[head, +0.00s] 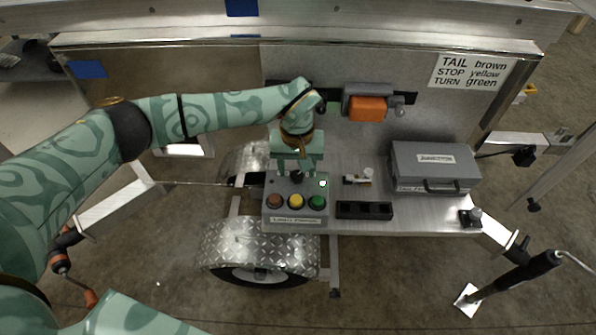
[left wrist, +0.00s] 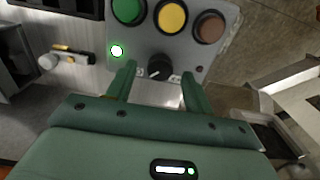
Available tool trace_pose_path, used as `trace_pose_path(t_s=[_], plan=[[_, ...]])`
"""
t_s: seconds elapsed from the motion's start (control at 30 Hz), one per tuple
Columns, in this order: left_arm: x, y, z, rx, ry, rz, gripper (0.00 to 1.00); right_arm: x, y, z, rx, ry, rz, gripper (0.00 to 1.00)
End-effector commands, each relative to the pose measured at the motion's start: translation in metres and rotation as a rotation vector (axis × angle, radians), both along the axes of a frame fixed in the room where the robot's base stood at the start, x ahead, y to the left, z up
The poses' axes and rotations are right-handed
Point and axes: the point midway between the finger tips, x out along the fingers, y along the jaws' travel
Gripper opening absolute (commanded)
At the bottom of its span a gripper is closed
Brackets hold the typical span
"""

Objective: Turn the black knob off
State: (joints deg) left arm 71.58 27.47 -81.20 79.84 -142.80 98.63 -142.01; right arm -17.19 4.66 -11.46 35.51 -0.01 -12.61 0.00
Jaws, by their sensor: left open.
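The black knob (left wrist: 159,67) sits on a grey control box (head: 292,217), beside a lit green-white lamp (left wrist: 117,51). The knob carries a white pointer line. In the head view the knob (head: 296,176) shows just below my left gripper (head: 295,172). In the left wrist view the two fingers of my left gripper (left wrist: 159,82) stand apart, one on each side of the knob, with gaps visible. They are open and hold nothing. The box also has a brown button (head: 274,201), a yellow button (head: 295,201) and a green button (head: 317,202). My right gripper is not in view.
A grey case (head: 435,167) lies on the metal bench, right of the box. A black tray (head: 364,210) and a small brass-and-white part (head: 359,177) lie between them. An orange-fronted unit (head: 368,108) is on the back panel. A trailer wheel fender (head: 258,243) is below.

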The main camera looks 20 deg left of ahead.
Motion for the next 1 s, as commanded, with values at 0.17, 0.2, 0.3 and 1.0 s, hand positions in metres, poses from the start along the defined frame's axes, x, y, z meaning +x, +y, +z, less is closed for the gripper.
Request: trace_pose_path(t_s=[0.17,0.2,0.3,1.0], plan=[[-0.0001,0.0000,-0.0122,0.000,0.000,-0.001,0.52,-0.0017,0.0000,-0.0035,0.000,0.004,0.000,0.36],[-0.0002,-0.0001,-0.0126,0.000,0.000,-0.001,0.52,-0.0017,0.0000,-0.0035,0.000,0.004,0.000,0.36],[-0.0001,-0.0001,-0.0124,0.000,-0.001,-0.001,0.52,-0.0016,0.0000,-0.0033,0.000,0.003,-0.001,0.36],[0.0002,-0.0004,-0.0102,0.000,-0.002,0.057,0.08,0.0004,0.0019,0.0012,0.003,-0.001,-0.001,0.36]])
